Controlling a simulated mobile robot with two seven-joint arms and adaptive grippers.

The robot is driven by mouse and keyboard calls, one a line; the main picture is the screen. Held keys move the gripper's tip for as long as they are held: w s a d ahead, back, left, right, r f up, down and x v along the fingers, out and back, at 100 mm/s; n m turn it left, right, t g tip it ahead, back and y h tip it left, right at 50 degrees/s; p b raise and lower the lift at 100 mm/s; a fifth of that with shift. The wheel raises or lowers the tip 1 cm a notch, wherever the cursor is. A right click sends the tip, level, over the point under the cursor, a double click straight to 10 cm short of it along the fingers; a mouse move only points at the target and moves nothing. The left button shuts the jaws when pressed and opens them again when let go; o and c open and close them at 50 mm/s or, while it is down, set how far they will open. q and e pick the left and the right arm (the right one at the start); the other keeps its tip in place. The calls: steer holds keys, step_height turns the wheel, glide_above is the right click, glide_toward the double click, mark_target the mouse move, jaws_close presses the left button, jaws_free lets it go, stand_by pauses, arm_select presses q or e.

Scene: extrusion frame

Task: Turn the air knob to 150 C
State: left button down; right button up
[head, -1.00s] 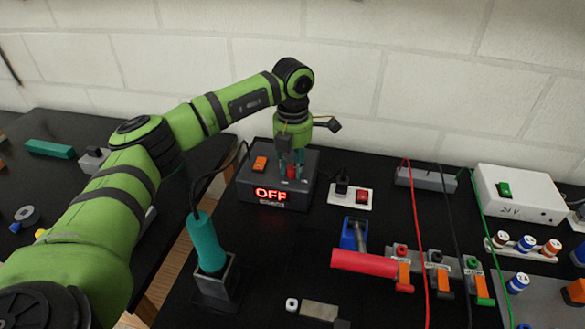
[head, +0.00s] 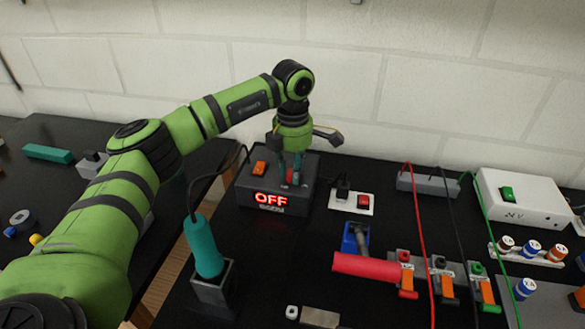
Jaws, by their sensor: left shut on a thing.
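A dark station box (head: 243,189) stands at the back middle of the bench. Its front display (head: 271,199) reads OFF in red. An orange switch (head: 259,168) is on its top left. A red knob (head: 289,176) is on its top, partly hidden by my fingers. My left gripper (head: 291,171) points down over the box, with its fingers closed around the red knob. The knob's marks cannot be read. My right gripper is not in view.
A teal hand tool (head: 203,247) stands in a dark holder (head: 212,291) in front of the box, its cable rising beside my arm. A socket plate (head: 351,199) with a red switch lies right of the box. A white power supply (head: 520,198) stands farther right.

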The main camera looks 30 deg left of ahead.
arm_select(q)
steer(key=c, duration=0.9)
jaws_free()
steer(key=shift+f, duration=0.1)
steer(key=shift+c, duration=0.2)
step_height(320, 180, up, 12)
